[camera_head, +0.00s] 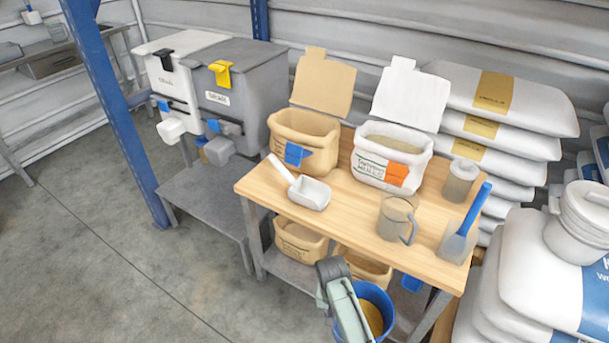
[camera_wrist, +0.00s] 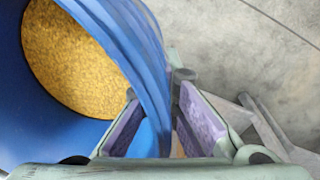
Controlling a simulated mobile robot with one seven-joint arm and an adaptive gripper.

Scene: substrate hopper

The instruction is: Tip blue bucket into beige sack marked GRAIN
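The blue bucket (camera_head: 387,304) is below the front edge of the wooden table in the head view, with golden grain inside. In the wrist view the bucket (camera_wrist: 45,125) fills the left side. My gripper (camera_head: 332,270) is at its left rim. Its purple-padded fingers straddle the bucket wall, one inside and one outside. A narrow gap shows between the wall and the right finger, so the gripper looks open around the rim. A beige sack (camera_head: 292,125) with a blue tag stands open on the table's back left; its marking is too small to read.
A white open sack (camera_head: 372,172) with an orange tag stands right of the beige one. A white scoop (camera_head: 312,193), a clear jug (camera_head: 394,216), a jar (camera_head: 459,183) and a blue brush (camera_head: 462,238) share the table. Stacked sacks (camera_head: 515,180) block the right; floor is clear left.

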